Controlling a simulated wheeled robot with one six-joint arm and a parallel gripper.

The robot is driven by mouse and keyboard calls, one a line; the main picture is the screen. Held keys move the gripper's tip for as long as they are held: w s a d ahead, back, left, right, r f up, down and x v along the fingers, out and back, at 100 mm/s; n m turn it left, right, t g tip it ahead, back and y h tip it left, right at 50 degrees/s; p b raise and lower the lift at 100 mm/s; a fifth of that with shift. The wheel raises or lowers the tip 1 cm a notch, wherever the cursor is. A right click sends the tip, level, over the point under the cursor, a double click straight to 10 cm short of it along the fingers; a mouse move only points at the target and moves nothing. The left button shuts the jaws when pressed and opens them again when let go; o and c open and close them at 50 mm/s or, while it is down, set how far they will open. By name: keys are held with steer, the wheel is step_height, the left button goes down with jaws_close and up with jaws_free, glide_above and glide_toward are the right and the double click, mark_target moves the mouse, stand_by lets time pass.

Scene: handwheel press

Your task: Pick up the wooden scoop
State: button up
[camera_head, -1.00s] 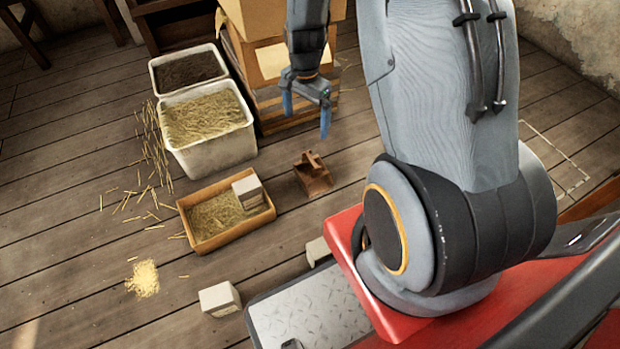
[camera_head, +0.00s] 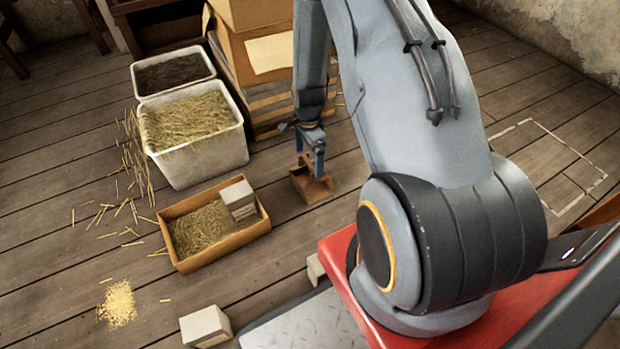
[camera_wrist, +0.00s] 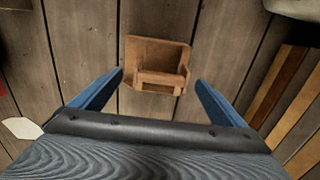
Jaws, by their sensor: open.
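The wooden scoop (camera_head: 311,185) is a small brown box-like scoop on the plank floor, right of the wooden tray. My gripper (camera_head: 309,163) is just above it in the head view and hides part of it. In the wrist view the scoop (camera_wrist: 157,65) lies ahead of and between the two blue fingers of my gripper (camera_wrist: 160,77), which are spread apart with nothing between their pads. I cannot tell the exact height of the fingers above the scoop.
A wooden tray (camera_head: 262,231) holds straw and a pale block (camera_head: 238,197). White bins of straw (camera_head: 242,150) and dark material (camera_head: 138,88) stand behind it. Stacked boxes (camera_head: 232,70) stand close behind my gripper. Another pale block (camera_head: 205,326) lies in front. Floor around the scoop is mostly clear.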

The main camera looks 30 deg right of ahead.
mark_target(309, 163)
steer(key=f+b, duration=0.1)
steer(key=f, duration=0.1)
steer(key=f+b, duration=0.2)
steer(key=f, duration=0.1)
steer(key=shift+w+d, duration=0.1)
steer(key=shift+d, duration=0.1)
steer(key=shift+r, duration=0.1)
steer(key=c, duration=1.2)
steer(key=shift+o, duration=0.2)
steer(key=shift+r, duration=0.15)
step_height(309, 163, up, 10)
steer(key=p, duration=0.5)
